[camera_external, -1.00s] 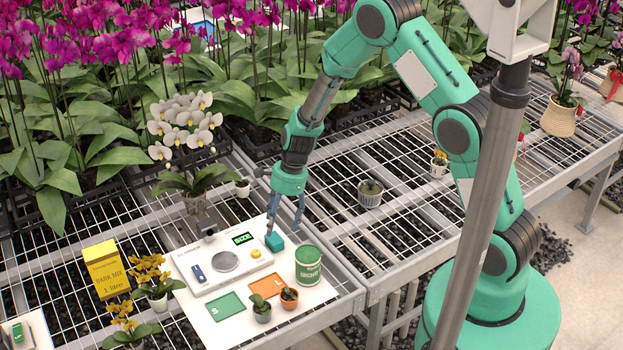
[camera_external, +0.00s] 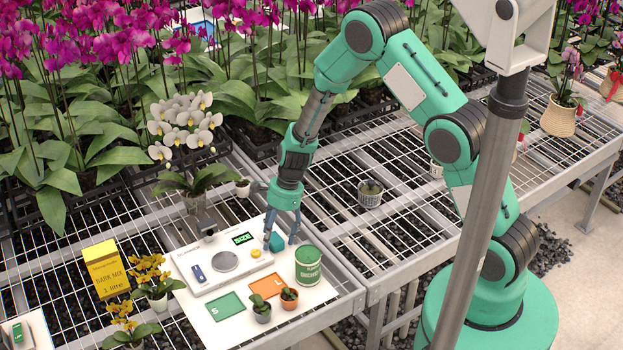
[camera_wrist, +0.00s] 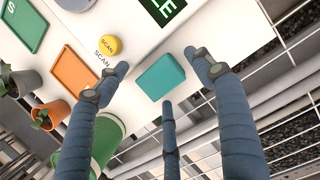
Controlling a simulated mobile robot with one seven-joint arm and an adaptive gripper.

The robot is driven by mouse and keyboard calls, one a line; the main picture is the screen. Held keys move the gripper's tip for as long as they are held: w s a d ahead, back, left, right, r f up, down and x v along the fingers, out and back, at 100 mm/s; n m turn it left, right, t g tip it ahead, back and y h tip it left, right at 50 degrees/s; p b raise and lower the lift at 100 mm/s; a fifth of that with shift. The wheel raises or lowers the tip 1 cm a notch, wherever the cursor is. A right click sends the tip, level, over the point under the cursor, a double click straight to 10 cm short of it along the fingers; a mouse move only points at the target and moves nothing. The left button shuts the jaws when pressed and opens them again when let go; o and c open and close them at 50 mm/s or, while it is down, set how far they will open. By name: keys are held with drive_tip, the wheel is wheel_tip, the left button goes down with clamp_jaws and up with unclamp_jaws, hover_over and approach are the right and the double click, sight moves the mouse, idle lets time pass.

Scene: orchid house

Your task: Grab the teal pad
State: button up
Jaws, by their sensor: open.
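The teal pad (camera_wrist: 161,77) is a small block on the white board, beside the scanner station. In the external view the teal pad (camera_external: 277,243) is partly hidden behind my gripper's fingers. My gripper (camera_external: 280,240) is open, pointing down, with its fingers around the pad. In the wrist view my gripper (camera_wrist: 160,80) has blue-grey fingers spread on the left and right of the pad, with a third finger below it. The fingers look apart from the pad, and nothing is held.
A white scanner station (camera_external: 222,268) with a yellow button (camera_wrist: 109,46) stands left of the pad. A green tin (camera_external: 308,266) stands close in front. Orange (camera_external: 263,286) and green (camera_external: 225,306) trays and small potted plants (camera_external: 289,297) are nearer the front. Wire mesh bench lies to the right.

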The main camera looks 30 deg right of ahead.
sight(275, 238)
drive_tip(key=c, duration=1.2)
wheel_tip(275, 238, up, 10)
drive_tip(key=p, duration=0.2)
drive_tip(key=shift+p, duration=0.35)
